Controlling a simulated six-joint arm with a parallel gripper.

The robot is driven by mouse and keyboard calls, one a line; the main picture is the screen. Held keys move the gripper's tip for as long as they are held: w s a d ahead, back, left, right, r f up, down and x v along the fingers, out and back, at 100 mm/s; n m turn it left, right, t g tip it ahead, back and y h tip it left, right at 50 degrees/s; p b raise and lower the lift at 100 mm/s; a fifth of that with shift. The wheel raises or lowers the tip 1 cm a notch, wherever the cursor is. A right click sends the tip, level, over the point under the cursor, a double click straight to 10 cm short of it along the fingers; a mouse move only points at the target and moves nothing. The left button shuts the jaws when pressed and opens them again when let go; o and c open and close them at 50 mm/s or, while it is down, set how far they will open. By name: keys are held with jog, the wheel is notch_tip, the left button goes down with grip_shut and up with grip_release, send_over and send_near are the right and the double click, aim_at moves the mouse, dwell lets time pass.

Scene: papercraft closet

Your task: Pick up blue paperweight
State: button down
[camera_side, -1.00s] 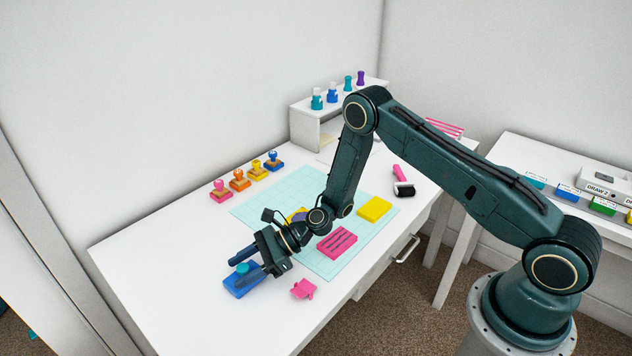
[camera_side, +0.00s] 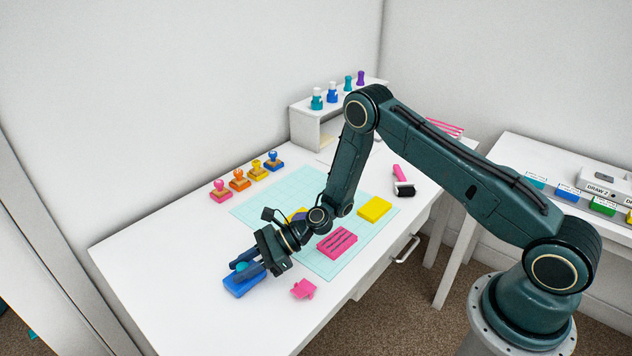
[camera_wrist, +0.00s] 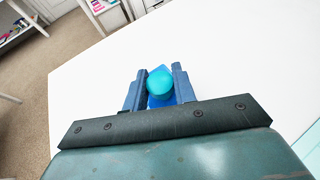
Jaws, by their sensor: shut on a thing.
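The blue paperweight is a blue rectangular block (camera_side: 243,284) with a round teal knob on top, at the front left of the white desk in the side view. My gripper (camera_side: 246,269) reaches over it with its fingers on either side of the knob. In the wrist view the teal knob (camera_wrist: 160,83) sits between the two blue fingers, with a little of the blue base (camera_wrist: 161,102) showing below it. The gripper is shut on the paperweight. The block appears to rest on the desk; the fingers hide part of it.
A pink object (camera_side: 303,289) lies just right of the gripper. A pink block (camera_side: 338,243) and a yellow block (camera_side: 374,209) lie on the light cutting mat (camera_side: 262,207). Several stamps (camera_side: 239,180) stand along the wall side. The desk's left part is clear.

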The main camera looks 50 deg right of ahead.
aim_at(243, 265)
notch_tip(243, 265, up, 20)
dwell(0.8)
jog(key=shift+f, duration=0.1)
dwell(0.4)
